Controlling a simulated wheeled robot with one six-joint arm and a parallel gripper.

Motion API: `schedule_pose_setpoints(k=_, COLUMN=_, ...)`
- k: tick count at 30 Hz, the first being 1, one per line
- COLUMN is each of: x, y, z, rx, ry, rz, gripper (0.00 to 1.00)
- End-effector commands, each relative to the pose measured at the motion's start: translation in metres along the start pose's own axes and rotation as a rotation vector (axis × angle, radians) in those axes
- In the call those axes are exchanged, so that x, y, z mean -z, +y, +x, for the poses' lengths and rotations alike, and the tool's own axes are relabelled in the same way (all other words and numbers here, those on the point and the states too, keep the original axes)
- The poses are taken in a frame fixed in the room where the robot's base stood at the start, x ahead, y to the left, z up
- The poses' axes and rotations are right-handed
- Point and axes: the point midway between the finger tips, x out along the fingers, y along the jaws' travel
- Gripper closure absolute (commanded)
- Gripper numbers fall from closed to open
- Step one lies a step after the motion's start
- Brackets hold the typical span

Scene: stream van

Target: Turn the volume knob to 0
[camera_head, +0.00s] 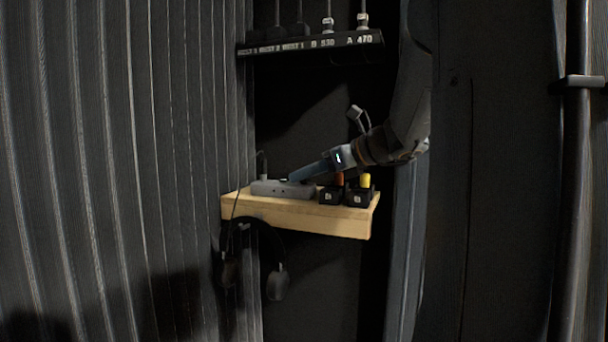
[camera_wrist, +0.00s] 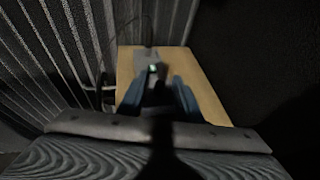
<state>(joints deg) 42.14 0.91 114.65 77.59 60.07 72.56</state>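A grey box-shaped device (camera_head: 282,188) sits at the left of a wooden shelf; it also shows in the wrist view (camera_wrist: 147,54). I take it to carry the volume knob, but the knob is not clearly visible in the head view. My gripper (camera_head: 292,179) reaches down from the right, with its blue fingers at the top of the device. In the wrist view the fingers (camera_wrist: 159,78) stand apart on either side of a dark shape, possibly the knob or shadow. A small green light shows between them. Contact and the knob's setting cannot be made out.
Headphones (camera_head: 275,284) hang below. A labelled black rack (camera_head: 310,43) is above, and a ribbed wall (camera_head: 130,150) is left.

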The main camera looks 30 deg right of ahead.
Motion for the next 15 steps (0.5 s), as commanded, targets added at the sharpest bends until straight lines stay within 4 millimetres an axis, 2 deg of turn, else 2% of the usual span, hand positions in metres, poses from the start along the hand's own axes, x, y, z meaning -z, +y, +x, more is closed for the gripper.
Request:
schedule_pose_setpoints(k=3, x=-0.002, y=-0.001, z=-0.022, rx=0.004, ry=0.0, rz=0.001, gripper=0.68)
schedule_pose_setpoints(k=9, x=-0.002, y=-0.001, z=-0.053, rx=0.004, ry=0.0, rz=0.0, gripper=0.68)
schedule_pose_setpoints(k=15, x=0.0, y=0.0, z=-0.067, rx=0.002, ry=0.0, rz=0.0, gripper=0.68)
